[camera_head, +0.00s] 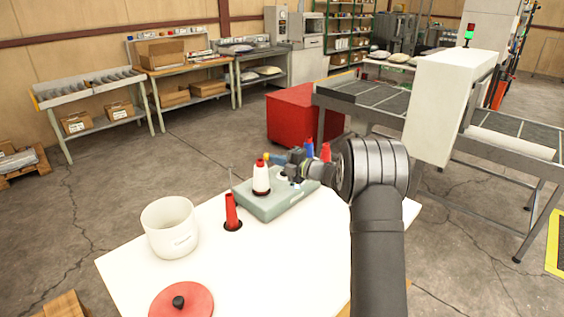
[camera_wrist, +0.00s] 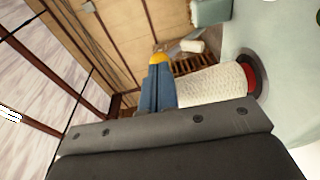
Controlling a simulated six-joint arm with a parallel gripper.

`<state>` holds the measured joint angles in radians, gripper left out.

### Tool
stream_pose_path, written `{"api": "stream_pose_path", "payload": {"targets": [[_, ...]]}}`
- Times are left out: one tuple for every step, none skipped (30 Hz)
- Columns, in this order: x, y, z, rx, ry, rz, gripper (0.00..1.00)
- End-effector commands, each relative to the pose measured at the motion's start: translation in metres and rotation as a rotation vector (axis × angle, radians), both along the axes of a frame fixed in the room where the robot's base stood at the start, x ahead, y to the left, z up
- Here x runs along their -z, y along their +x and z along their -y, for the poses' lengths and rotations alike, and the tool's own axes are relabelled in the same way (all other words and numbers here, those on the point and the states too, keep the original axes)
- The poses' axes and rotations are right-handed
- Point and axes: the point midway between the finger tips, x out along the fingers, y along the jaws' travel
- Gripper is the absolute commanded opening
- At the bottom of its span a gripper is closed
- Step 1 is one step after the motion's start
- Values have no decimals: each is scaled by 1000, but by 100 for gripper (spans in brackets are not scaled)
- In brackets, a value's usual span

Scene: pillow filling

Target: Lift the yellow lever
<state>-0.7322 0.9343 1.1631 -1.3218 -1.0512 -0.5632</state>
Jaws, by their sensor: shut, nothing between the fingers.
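A small yellow piece, apparently the yellow lever (camera_head: 267,156), shows at the back of the grey-green machine base (camera_head: 270,206). My gripper (camera_head: 277,160) is shut and reaches left over that base, its tip close by the yellow piece. In the wrist view the blue fingers (camera_wrist: 158,82) are together, and the yellow piece (camera_wrist: 158,58) shows right at their tips. I cannot tell whether they touch it. The rest of the lever is hidden.
A white thread cone (camera_head: 261,180) stands on the base just beside my gripper. A red cone (camera_head: 231,212), a white pot (camera_head: 170,227) and a red lid (camera_head: 182,301) are on the white table (camera_head: 260,270). Blue and red cone tips (camera_head: 309,148) show behind my wrist.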

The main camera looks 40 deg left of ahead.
Motion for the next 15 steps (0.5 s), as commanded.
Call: {"api": "stream_pose_path", "payload": {"targets": [[0, 0, 0, 0, 0, 0, 0], [0, 0, 0, 0, 0, 0, 0], [0, 0, 0, 0, 0, 0, 0], [0, 0, 0, 0, 0, 0, 0], [0, 0, 0, 0, 0, 0, 0], [0, 0, 0, 0, 0, 0, 0], [0, 0, 0, 0, -1, 0, 0], [-1, 0, 0, 0, -3, 0, 0], [-2, 0, -1, -1, -9, 0, 0], [-3, 0, -2, -2, -17, 2, 0], [-4, -1, -3, -3, -29, 2, 0], [-6, -1, -4, -4, -47, 2, 0], [-8, -1, -6, -4, -62, 3, 0], [-10, -1, -7, -4, -80, 4, 0], [-12, 0, -9, -4, -106, 4, 0]]}}
